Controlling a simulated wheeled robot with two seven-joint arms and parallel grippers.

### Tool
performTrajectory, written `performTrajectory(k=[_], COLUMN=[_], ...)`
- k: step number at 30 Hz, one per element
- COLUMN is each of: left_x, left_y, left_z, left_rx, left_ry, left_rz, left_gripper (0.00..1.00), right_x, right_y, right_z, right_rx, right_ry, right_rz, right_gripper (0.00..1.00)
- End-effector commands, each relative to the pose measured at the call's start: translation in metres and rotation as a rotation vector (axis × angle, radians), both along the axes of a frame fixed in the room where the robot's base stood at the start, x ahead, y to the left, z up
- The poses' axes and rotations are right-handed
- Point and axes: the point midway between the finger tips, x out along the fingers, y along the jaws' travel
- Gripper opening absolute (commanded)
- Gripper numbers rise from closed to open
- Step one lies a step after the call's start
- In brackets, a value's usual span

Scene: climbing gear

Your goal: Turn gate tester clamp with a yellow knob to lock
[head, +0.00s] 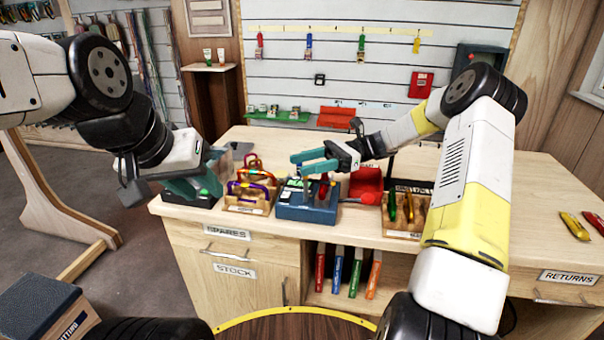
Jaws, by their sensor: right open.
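A blue tester box (306,212) with pale green labels on its top sits near the front edge of the workbench. Small upright red and blue parts stand at its right side. I cannot pick out a yellow knob; it may be hidden or too small. My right gripper (314,161) reaches in from the right, its teal fingers open and apart just above the tester, pointing left. Nothing shows between them. My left gripper (206,183) is at the bench's left end, left of the tester. Its teal fingers overlap a dark item there, and their opening cannot be made out.
A wooden rack (246,205) with coloured carabiners stands left of the tester. The workbench (530,200) is clear further right, except for yellow and red items (576,226).

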Motion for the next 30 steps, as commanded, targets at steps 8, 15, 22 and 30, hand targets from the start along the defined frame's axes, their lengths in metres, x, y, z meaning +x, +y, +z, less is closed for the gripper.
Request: performTrajectory(k=[8,15,22,30], left_x=[0.000,0.000,0.000,0.000], left_y=[0.000,0.000,0.000,0.000], left_z=[0.000,0.000,0.000,0.000], left_rx=[0.000,0.000,0.000,0.000], left_ry=[0.000,0.000,0.000,0.000], left_rz=[0.000,0.000,0.000,0.000], left_gripper=[0.36,0.36,0.36,0.36], right_x=[-0.045,-0.104,-0.145,-0.160], right_y=[0.003,0.009,0.013,0.014], right_z=[0.023,0.028,0.032,0.033], right_rx=[-0.002,-0.004,-0.002,-0.001], right_ry=[0.003,0.002,0.000,0.000], right_rz=[0.000,-0.001,0.000,-0.001], right_gripper=[0.48,0.48,0.48,0.48])
